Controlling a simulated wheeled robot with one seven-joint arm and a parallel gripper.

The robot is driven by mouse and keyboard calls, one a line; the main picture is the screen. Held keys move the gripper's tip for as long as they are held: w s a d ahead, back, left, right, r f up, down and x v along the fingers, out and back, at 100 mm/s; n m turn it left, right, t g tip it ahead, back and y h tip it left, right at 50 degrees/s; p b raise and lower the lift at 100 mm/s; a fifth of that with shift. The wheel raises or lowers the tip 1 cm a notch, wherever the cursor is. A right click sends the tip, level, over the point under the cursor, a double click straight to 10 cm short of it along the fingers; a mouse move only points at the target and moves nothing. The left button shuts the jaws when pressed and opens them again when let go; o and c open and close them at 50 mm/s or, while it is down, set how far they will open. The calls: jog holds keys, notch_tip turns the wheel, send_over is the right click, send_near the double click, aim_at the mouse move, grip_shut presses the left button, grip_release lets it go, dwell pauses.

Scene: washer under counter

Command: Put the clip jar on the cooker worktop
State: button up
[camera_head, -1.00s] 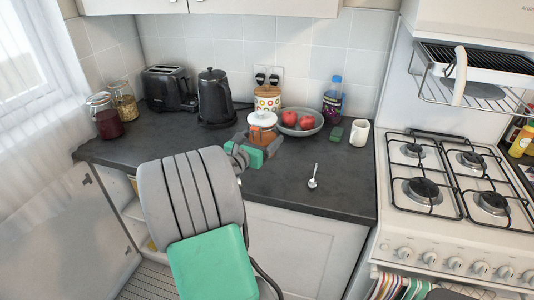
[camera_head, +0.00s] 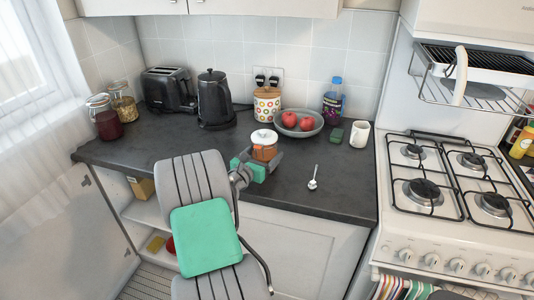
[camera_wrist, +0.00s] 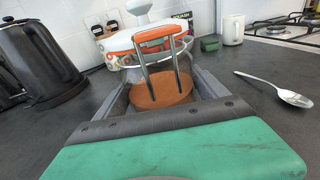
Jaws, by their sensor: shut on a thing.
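The clip jar (camera_head: 264,152) has a pale lid and orange contents. It is upright at the middle of the dark counter, between the jaws of my gripper (camera_head: 263,158). In the wrist view my gripper (camera_wrist: 160,92) is shut on the jar, with a jaw on each side; the jar's wire clip (camera_wrist: 160,62) and orange-brown contents face the camera. I cannot tell whether its base touches the counter. The cooker worktop (camera_head: 442,188) is at the right, white with several black-grated burners.
Behind the jar are a patterned canister (camera_head: 267,102), a bowl of red fruit (camera_head: 300,124) and a black kettle (camera_head: 214,100). A spoon (camera_head: 313,178) and a white mug (camera_head: 360,134) lie between jar and cooker. A rack (camera_head: 475,80) hangs above the cooker's back.

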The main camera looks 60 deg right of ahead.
jog(key=o, duration=2)
jog(key=shift+r, duration=0.1)
jog(key=shift+a, duration=0.2)
jog(key=a, duration=0.7)
jog(key=a+r, duration=0.1)
jog(key=a, duration=0.3)
jog(key=shift+w+a+b, duration=0.2)
jog(key=shift+a+b, duration=0.1)
jog(key=shift+b, duration=0.05)
